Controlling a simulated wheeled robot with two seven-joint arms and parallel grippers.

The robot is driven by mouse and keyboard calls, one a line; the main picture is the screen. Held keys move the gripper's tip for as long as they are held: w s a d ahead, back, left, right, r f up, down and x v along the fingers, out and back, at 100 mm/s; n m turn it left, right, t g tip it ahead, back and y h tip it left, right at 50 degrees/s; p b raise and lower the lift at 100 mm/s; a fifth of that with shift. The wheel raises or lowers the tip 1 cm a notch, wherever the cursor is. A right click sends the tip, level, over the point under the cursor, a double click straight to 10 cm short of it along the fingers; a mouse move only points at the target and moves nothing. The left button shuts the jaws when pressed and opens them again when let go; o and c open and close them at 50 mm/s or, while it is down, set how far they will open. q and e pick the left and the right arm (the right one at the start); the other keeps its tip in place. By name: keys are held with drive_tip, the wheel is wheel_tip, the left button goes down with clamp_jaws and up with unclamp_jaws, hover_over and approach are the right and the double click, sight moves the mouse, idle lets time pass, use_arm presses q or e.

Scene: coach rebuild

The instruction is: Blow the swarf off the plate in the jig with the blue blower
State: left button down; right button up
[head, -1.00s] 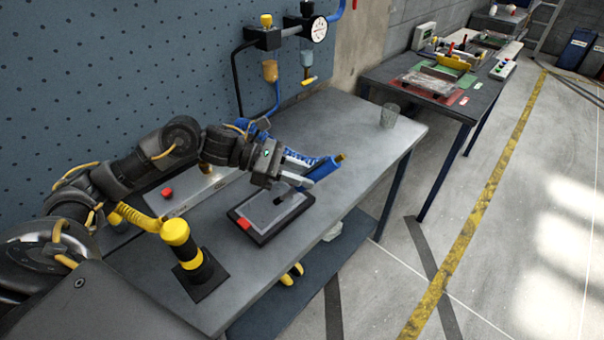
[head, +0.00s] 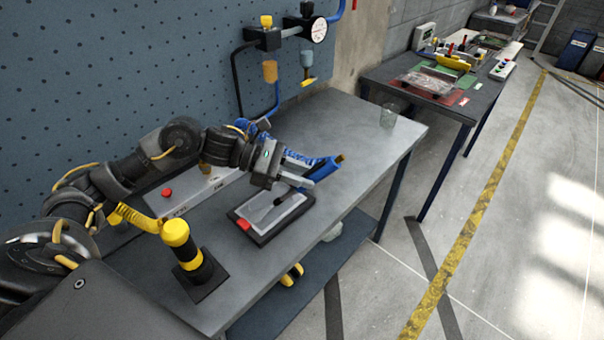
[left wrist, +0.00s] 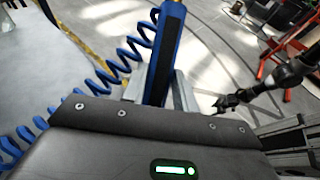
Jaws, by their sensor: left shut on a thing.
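My left gripper (head: 292,179) is shut on the blue blower (head: 330,168), which tilts up to the right above the far right corner of the jig. In the left wrist view the blower (left wrist: 166,50) stands between the fingers, with its coiled blue hose beside it. The jig (head: 258,238) is a dark frame with a red corner block, lying on the grey table. The pale grey plate (head: 289,209) lies in it, partly hidden by the gripper. A dark streak shows on the plate; I cannot tell swarf from shadow there.
A yellow-and-black post (head: 178,236) stands on the table left of the jig. A panel with a red button (head: 168,192) lies behind. A clear cup (head: 388,116) stands near the far right corner. The table (head: 350,130) is bare between cup and jig.

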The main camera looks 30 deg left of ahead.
use_arm(q)
drive_tip(key=shift+r, duration=0.15)
drive_tip(key=shift+r+p, duration=0.5)
drive_tip(key=shift+r, duration=2.45)
